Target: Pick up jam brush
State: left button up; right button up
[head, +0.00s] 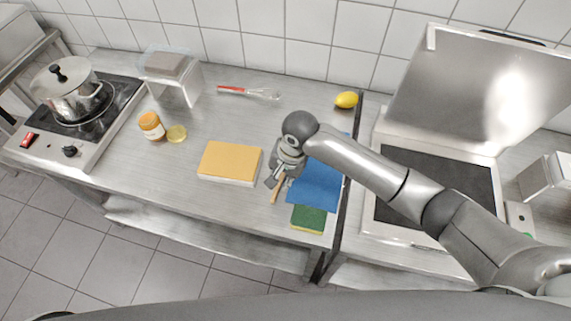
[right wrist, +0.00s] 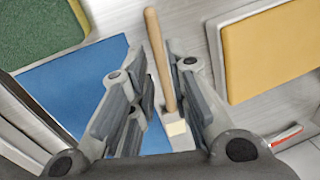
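The jam brush (right wrist: 159,60) has a long wooden handle and a pale head. It lies on the steel counter, and in the head view (head: 275,193) only part of its handle shows below my gripper. My right gripper (right wrist: 155,75) is open and points down over the brush, also in the head view (head: 277,181). In the right wrist view the handle runs between the two fingers, nearer the right one. I cannot tell if a finger touches it. My left gripper is not in view.
A yellow board (head: 230,162) lies left of the gripper, a blue cloth (head: 316,187) and green sponge (head: 309,219) right. An appliance with a raised lid (head: 465,90) is at right.

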aim_at(278, 188)
jog(key=f, duration=0.3)
jog(key=shift+a+f+p, duration=0.15)
jog(key=shift+a+p, duration=0.1)
jog(key=shift+p, duration=0.1)
jog(key=shift+f, duration=0.3)
jog(key=shift+w+a+f, duration=0.1)
jog(key=shift+f, duration=0.05)
jog(key=shift+c, duration=0.9)
grip_shut()
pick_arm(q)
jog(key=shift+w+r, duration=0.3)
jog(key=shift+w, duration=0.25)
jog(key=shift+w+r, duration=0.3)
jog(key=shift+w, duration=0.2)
